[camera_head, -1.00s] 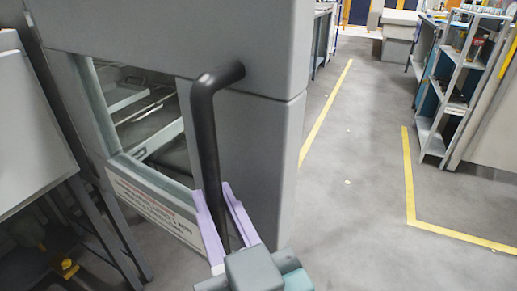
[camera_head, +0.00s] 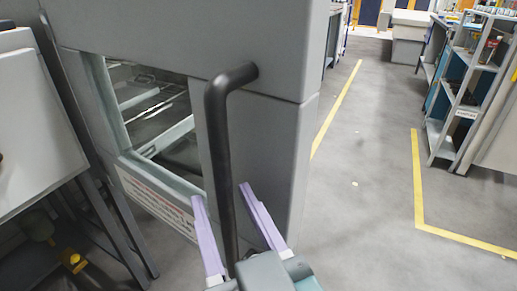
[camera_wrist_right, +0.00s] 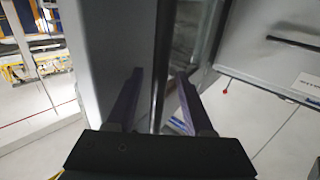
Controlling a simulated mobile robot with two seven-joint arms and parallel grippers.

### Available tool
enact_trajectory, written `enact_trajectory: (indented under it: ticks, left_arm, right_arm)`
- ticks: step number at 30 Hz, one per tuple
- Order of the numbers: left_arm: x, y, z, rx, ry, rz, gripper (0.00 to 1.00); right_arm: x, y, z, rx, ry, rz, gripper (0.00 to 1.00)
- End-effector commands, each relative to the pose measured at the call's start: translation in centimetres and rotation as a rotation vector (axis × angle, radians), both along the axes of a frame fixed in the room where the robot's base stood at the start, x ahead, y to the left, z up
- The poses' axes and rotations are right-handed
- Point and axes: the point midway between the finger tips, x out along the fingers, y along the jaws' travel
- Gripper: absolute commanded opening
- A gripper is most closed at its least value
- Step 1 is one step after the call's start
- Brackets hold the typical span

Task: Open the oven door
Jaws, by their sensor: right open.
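The grey oven (camera_head: 275,150) stands in the left half of the head view, with a window (camera_head: 155,115) showing racks inside. Its door looks shut. A dark bent handle (camera_head: 221,150) runs down the door front. My right gripper (camera_head: 222,196) is open, with one purple finger on each side of the handle's lower part. In the right wrist view the handle (camera_wrist_right: 160,75) passes between the fingers (camera_wrist_right: 160,92), with gaps visible on both sides. The handle's lower end is hidden behind the gripper. My left gripper is not in view.
A shelf unit (camera_head: 465,90) with bottles stands at the right. The grey floor with yellow lines (camera_head: 335,110) is clear between the oven and the shelf.

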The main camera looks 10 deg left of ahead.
Motion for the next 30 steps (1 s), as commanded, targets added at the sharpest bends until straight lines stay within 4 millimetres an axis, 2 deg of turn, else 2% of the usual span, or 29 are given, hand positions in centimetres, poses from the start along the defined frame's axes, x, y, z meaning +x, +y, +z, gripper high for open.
enact_trajectory:
  ticks: [9,15,30]
  left_arm:
    - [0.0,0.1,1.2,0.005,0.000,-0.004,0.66]
    - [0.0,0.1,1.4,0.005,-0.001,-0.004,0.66]
    - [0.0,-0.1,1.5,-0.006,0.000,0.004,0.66]
  right_arm:
    - [-5.3,-3.2,0.0,-0.003,0.004,0.002,0.52]
    - [-7.5,-4.6,0.0,-0.001,0.002,0.002,0.52]
    - [-8.0,-4.9,0.0,-0.001,0.001,0.001,0.52]
